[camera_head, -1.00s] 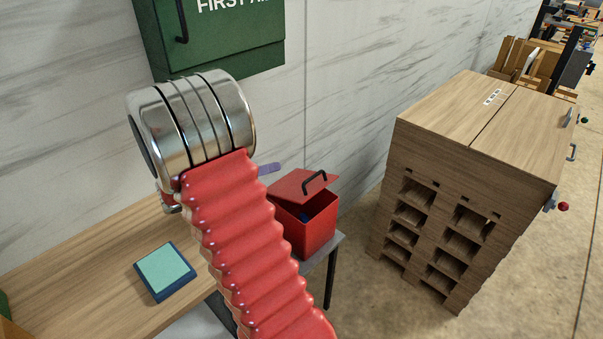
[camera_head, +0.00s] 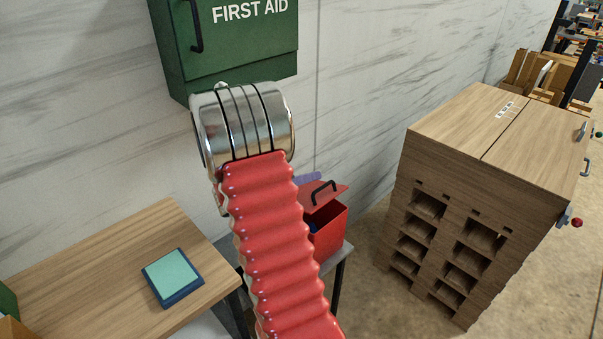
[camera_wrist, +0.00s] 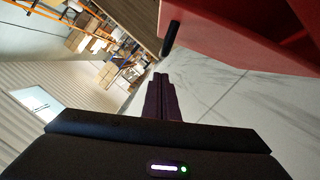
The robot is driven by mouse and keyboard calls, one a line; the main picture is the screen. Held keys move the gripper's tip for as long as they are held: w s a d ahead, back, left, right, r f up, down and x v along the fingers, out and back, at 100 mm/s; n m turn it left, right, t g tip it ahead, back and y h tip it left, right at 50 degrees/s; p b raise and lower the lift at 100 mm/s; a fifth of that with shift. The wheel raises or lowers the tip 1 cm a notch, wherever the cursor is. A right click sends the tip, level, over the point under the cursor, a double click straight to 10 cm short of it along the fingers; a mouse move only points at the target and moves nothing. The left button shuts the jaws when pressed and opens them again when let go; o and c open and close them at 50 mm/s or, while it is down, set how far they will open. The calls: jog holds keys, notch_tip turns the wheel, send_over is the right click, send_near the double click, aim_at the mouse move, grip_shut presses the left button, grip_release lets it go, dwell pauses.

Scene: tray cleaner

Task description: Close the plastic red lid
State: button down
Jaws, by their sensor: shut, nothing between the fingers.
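The red plastic box (camera_head: 330,236) stands on a small grey table behind my arm. Its red lid (camera_head: 335,198) with a black handle is raised and tilted, with a dark gap and a bit of blue showing inside. In the wrist view the red lid (camera_wrist: 235,28) fills the top right, its black handle (camera_wrist: 171,38) near the fingertips. My gripper (camera_head: 308,178) shows as purple fingers just behind the lid's upper left. In the wrist view my gripper (camera_wrist: 160,78) is shut and empty, pointing past the lid. I cannot tell whether it touches the lid.
A wooden table (camera_head: 110,265) at left holds a teal-topped blue pad (camera_head: 172,277). A green first aid cabinet (camera_head: 235,60) hangs on the marble wall above my arm. A slotted wooden cabinet (camera_head: 480,190) stands right of the box, with some floor between.

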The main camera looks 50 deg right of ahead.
jog(key=shift+s+a+f, duration=0.1)
jog(key=shift+s+f, duration=0.45)
jog(key=shift+f, duration=0.25)
jog(key=shift+s+a+f+m, duration=0.1)
jog(key=shift+s+f+m, duration=0.3)
jog(key=shift+s+f, duration=0.25)
jog(key=s+f, duration=0.3)
jog(key=f, duration=0.2)
jog(key=shift+a+f+m, duration=0.3)
jog(key=shift+a+f, duration=0.05)
